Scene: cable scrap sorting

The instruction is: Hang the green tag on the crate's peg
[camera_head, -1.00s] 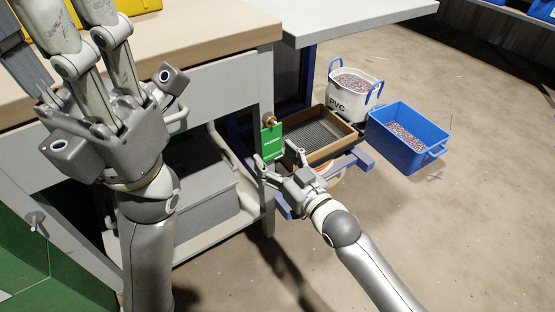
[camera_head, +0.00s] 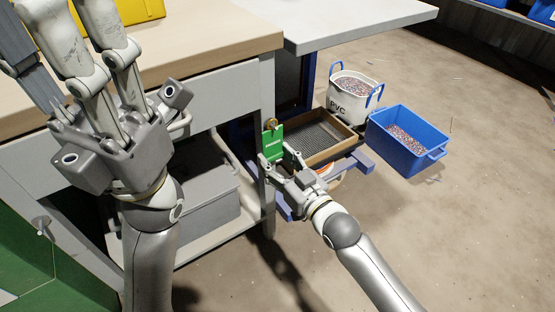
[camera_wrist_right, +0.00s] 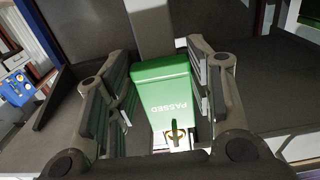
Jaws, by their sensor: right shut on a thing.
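The green tag (camera_head: 273,146), lettered "PASSED", stands upright by the bench's front right leg, with a brass-coloured piece (camera_head: 271,124) at its top. My right gripper (camera_head: 276,161) is shut on the tag's lower part. In the right wrist view the tag (camera_wrist_right: 163,90) lies between the two fingers, with a brass loop (camera_wrist_right: 175,135) at its end. Whether the tag still rests on a support is unclear. The green crate (camera_head: 75,265) is at the lower left, with a pale peg (camera_head: 41,228) on it. My left gripper (camera_head: 62,25) is raised at the upper left; its fingertips are unclear.
The wooden-topped bench (camera_head: 215,40) has a grey box (camera_head: 205,205) on its lower shelf. A wood-framed tray (camera_head: 335,150), a white PVC bucket (camera_head: 350,100) and a blue bin (camera_head: 395,150) stand right of the tag. The floor at right is mostly clear.

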